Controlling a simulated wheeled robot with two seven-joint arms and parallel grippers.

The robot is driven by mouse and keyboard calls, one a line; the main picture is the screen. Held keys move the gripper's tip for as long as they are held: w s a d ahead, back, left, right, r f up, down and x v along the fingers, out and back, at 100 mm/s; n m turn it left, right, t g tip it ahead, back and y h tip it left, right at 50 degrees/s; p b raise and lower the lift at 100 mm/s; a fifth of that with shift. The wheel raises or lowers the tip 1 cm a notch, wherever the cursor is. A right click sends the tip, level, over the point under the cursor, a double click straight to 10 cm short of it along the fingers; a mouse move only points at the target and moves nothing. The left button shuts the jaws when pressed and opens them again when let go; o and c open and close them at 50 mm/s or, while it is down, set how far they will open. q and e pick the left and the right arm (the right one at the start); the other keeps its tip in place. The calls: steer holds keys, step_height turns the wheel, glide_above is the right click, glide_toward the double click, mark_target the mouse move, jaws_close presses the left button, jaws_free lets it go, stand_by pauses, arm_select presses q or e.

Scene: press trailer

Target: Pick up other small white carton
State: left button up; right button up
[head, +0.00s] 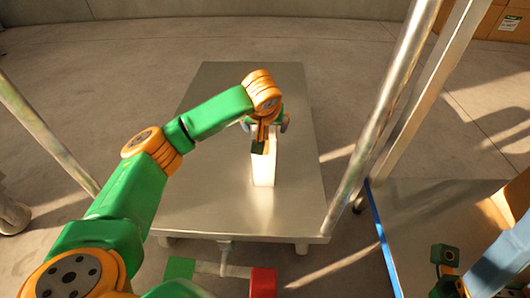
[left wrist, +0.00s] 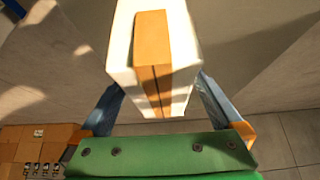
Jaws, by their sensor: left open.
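A tall, narrow white carton (head: 263,170) stands upright on the metal table, right of the table's middle in the head view. My left gripper (head: 265,125) is over its top from the far side, and the wrist hides the upper part of the carton. In the left wrist view the carton (left wrist: 120,45) fills the space between the two blue-grey fingers, with a brown strip down its face. The left gripper (left wrist: 160,100) is open, one finger on each side of the carton. Whether the fingers touch it cannot be told.
The grey metal table (head: 220,205) is otherwise clear where visible. A slanted metal post (head: 385,110) stands close by its right edge. A second metal surface (head: 405,225) with a blue edge lies at right. Cardboard boxes (head: 508,20) stand at the back right.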

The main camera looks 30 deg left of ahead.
arm_select(q)
steer(key=shift+w+f, duration=0.1)
steer(key=shift+c, duration=0.2)
jaws_close()
